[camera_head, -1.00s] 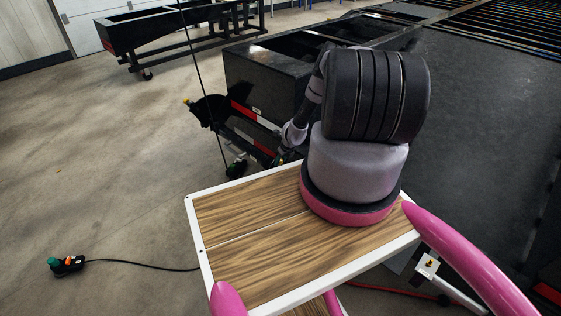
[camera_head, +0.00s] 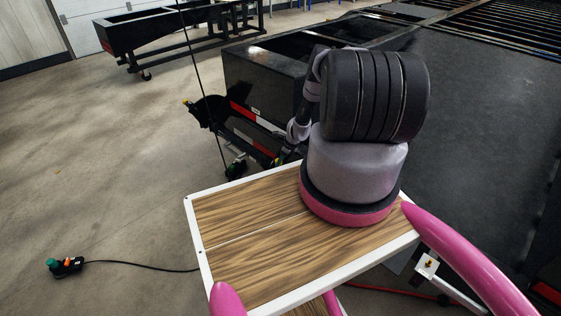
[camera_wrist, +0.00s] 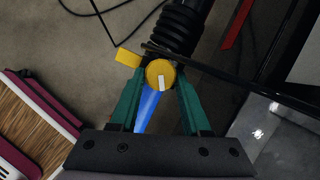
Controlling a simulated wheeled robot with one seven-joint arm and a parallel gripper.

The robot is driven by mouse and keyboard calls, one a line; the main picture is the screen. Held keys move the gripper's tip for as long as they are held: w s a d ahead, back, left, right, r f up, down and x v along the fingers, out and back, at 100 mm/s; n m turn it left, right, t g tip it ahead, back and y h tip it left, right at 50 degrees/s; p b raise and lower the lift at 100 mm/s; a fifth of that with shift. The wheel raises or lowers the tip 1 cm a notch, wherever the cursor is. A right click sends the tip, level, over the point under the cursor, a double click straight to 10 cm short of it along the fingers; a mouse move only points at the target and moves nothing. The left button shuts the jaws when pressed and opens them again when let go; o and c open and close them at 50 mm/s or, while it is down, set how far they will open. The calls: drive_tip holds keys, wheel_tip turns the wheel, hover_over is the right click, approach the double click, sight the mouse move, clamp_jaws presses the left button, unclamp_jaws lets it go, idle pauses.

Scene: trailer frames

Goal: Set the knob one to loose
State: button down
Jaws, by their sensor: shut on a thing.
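A round yellow knob (camera_wrist: 154,69) with a white mark on its face shows in the wrist view, at the end of a black ribbed part (camera_wrist: 183,25). The white mark points roughly up and down in the picture. My gripper (camera_wrist: 160,80) has its green fingers on either side of the knob and is shut on it. A blue bar (camera_wrist: 147,110) runs from below the knob toward the gripper's palm. In the head view my arm hides most of the gripper, and the knob cannot be made out there.
A yellow block (camera_wrist: 127,58) sits just left of the knob, and a thin dark rod (camera_wrist: 235,86) passes close on the right. The black trailer (camera_head: 260,85) stands beyond my wooden-topped base. A cabled control box (camera_head: 66,266) lies on the open floor at left.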

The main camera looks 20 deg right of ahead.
drive_tip(key=shift+c, duration=1.9)
unclamp_jaws()
